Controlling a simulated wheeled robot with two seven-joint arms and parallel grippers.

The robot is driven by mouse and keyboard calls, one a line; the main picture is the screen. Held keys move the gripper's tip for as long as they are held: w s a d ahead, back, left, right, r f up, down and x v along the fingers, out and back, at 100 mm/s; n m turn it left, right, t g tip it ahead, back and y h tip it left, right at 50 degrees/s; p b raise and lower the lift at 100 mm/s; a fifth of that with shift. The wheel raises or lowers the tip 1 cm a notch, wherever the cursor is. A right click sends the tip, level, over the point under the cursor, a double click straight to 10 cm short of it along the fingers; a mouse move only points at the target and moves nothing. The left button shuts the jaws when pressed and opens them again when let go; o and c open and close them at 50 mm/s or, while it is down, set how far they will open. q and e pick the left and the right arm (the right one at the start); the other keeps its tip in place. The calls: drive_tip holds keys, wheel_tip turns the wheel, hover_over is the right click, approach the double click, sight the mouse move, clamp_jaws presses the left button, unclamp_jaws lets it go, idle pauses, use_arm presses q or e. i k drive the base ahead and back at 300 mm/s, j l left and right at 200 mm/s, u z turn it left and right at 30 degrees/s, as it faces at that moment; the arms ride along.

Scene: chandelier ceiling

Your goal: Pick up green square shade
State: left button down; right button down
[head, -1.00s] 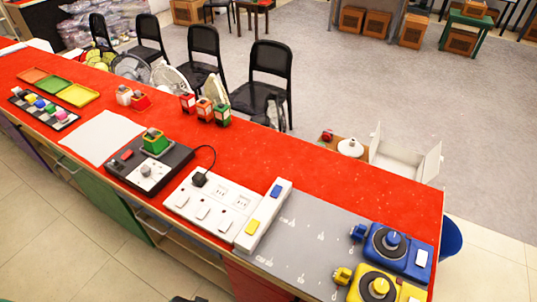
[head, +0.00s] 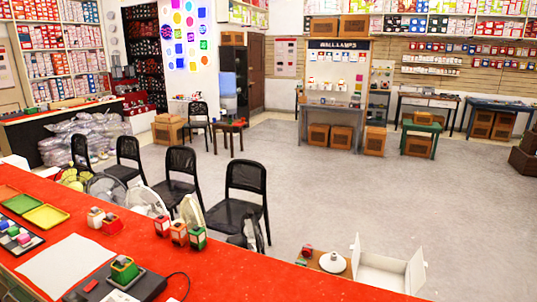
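A green square piece (head: 124,270) with a darker top sits on the black control box (head: 145,287) at the lower left of the head view; it looks like the green square shade, but I cannot be sure. Another small block with green on it (head: 198,238) stands at the far edge of the red counter (head: 235,265), beside two red and orange blocks (head: 170,230). Neither of my grippers is in view.
Black chairs (head: 245,195) and fans (head: 145,200) stand behind the counter. An open white box (head: 385,270) and a white round lamp (head: 332,262) are beyond its far edge. Grey floor (head: 330,190) is clear toward the wall-lamps stand (head: 335,108).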

sight(124, 270)
drive_tip(key=i+j+z, duration=0.15)
drive_tip(key=j+z, duration=0.25)
drive_tip(key=j, duration=1.05)
drive_tip(key=j+z, duration=0.35)
drive_tip(key=j, duration=1.05)
